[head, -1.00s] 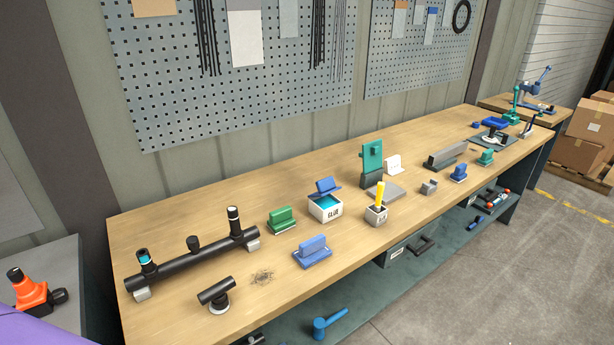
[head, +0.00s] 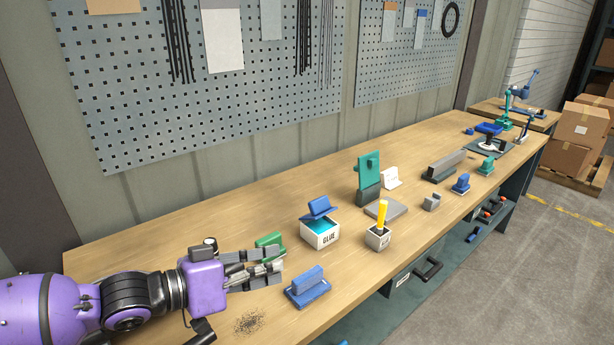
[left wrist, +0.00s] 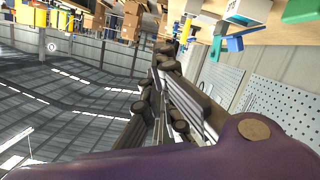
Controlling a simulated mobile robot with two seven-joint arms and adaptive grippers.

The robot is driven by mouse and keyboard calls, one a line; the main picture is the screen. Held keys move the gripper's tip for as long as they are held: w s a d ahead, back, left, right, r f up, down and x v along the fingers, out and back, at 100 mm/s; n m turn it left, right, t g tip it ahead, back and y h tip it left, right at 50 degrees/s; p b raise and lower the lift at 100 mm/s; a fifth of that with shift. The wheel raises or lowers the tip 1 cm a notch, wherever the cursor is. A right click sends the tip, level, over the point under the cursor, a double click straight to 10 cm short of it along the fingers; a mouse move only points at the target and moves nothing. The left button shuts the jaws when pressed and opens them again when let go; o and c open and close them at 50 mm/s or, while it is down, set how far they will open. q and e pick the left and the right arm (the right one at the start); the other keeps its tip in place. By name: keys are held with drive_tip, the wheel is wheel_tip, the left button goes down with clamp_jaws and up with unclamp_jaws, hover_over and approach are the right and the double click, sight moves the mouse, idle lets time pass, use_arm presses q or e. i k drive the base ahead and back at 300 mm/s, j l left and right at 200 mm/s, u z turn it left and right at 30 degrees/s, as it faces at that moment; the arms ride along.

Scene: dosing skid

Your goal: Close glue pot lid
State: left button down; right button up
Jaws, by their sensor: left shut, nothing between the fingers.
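The glue pot (head: 322,238) is a white box with a GLUE label on the workbench, with turquoise inside. Its blue lid (head: 318,207) stands raised and tilted above the pot, so the pot is open. My left gripper (head: 281,261) reaches in from the left in the head view, shut and empty. Its fingertips point toward the pot and are apart from it, a little to its left. My right gripper is not in view.
A green block (head: 270,240) stands right behind my left fingers, partly hidden. A blue block (head: 308,286) is just in front of the pot. A small box with a yellow handle (head: 382,217) and a green stand (head: 369,172) are to the right. Pegboards hang behind the bench.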

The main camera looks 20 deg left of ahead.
sight(321, 206)
drive_tip(key=i+j, duration=0.3)
drive_tip(key=i, duration=0.2)
drive_tip(key=i+j, duration=0.35)
drive_tip(key=i, duration=0.15)
